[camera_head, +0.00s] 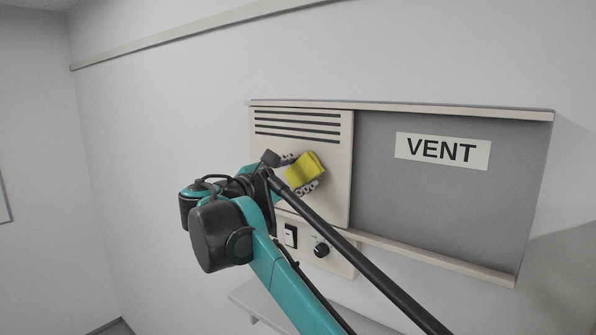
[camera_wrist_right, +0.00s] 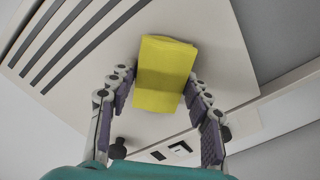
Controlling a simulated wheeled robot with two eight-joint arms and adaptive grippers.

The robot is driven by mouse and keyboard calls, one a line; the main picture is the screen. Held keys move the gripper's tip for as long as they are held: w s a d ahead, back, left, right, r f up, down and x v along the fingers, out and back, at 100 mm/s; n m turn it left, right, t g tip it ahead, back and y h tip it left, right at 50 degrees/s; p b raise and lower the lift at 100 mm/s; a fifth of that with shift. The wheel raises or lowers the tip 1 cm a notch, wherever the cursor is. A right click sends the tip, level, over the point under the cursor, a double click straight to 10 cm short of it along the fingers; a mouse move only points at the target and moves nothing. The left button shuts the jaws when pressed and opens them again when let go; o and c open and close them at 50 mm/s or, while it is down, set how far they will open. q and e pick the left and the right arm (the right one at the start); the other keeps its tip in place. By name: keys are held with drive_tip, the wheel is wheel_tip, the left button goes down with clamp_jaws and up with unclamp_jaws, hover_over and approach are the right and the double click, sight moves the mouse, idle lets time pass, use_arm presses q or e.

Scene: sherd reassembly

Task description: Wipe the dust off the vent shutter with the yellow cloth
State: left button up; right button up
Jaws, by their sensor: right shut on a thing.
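The vent shutter (camera_head: 330,203) is a cream panel with several dark slots near its top, at the left end of a railed frame on the wall. I see no clear dust on it. My right gripper (camera_head: 302,173) is shut on the cloth. In the right wrist view the cloth (camera_wrist_right: 165,72) sits between the two fingers, with the shutter (camera_wrist_right: 90,25) behind it. I cannot tell whether cloth and shutter touch. My left gripper is not in view.
A grey panel with a VENT label (camera_head: 442,151) fills the frame's right side. A lower rail (camera_head: 430,255) runs beneath. Below the shutter are a switch (camera_head: 290,235) and a black knob (camera_head: 321,250). A light shelf (camera_head: 262,301) juts out lower down.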

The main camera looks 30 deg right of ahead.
sight(291, 186)
drive_tip(key=shift+f+b, duration=2)
drive_tip(key=shift+f, duration=1.85)
drive_tip(key=shift+s+a, duration=0.1)
drive_tip(key=shift+a, duration=0.05)
drive_tip(key=shift+c, duration=0.8)
drive_tip(key=shift+a, duration=0.1)
drive_tip(key=shift+c, duration=0.6)
drive_tip(key=shift+w+a+r+p, duration=0.15)
drive_tip(key=shift+w+p, duration=0.15)
drive_tip(key=shift+w, duration=0.35)
drive_tip(key=shift+c, duration=0.8)
drive_tip(key=r+p, duration=0.1)
drive_tip(key=w+r, duration=0.1)
drive_tip(key=r+p, duration=0.1)
drive_tip(key=shift+w+a+p, duration=0.2)
drive_tip(key=shift+w+p, duration=0.05)
drive_tip(key=shift+p, duration=0.1)
drive_tip(key=shift+s+d+r+p, duration=0.1)
drive_tip(key=shift+s+r+p, duration=0.15)
drive_tip(key=shift+r+p, duration=1.85)
drive_tip(key=shift+r, duration=2.65)
